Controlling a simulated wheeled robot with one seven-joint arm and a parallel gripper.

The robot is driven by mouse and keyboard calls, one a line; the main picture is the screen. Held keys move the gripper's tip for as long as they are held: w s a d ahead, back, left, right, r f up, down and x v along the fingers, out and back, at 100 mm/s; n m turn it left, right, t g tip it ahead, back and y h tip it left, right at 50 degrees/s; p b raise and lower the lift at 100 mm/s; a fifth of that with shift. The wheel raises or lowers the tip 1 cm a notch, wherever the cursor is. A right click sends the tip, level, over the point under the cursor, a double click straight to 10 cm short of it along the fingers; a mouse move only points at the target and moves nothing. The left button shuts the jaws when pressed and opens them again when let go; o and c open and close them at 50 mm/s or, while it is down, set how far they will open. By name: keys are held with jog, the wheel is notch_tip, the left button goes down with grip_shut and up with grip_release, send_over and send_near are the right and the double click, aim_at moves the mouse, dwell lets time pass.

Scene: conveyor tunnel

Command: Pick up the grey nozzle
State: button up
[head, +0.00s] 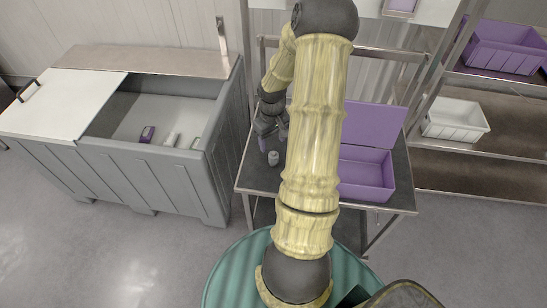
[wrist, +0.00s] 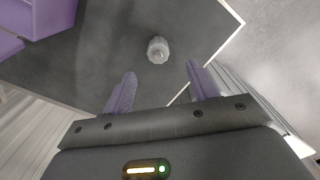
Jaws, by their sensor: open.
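The grey nozzle (head: 273,158) stands on the dark top of the small table, left of my arm in the head view. In the wrist view the nozzle (wrist: 158,50) is a small grey ribbed piece, ahead of the fingertips and roughly between their lines. My gripper (wrist: 160,74) is open, with two purple fingers apart and nothing between them. In the head view my gripper (head: 264,142) is small and partly hidden by my wrist, close to the nozzle.
A purple lidded box (head: 366,180) stands on the table's right side. A large grey bin (head: 160,172) with a half-open lid and small items inside is at left. A rack (head: 463,165) at right holds a white bin (head: 456,119) and a purple bin (head: 500,48).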

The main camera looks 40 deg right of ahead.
aim_at(274, 153)
notch_tip(274, 153, down, 4)
jog(key=shift+f+p, duration=0.1)
jog(key=shift+p, duration=0.2)
jog(key=shift+s+f+p, duration=0.1)
jog(key=shift+f+p, duration=0.3)
jog(key=shift+f, duration=0.2)
jog(key=shift+d+f+p, duration=0.15)
jog(key=shift+f+p, duration=0.4)
jog(key=shift+f, duration=1.4)
jog(key=shift+c, duration=0.5)
jog(key=c, duration=1)
jog(key=shift+c, duration=0.2)
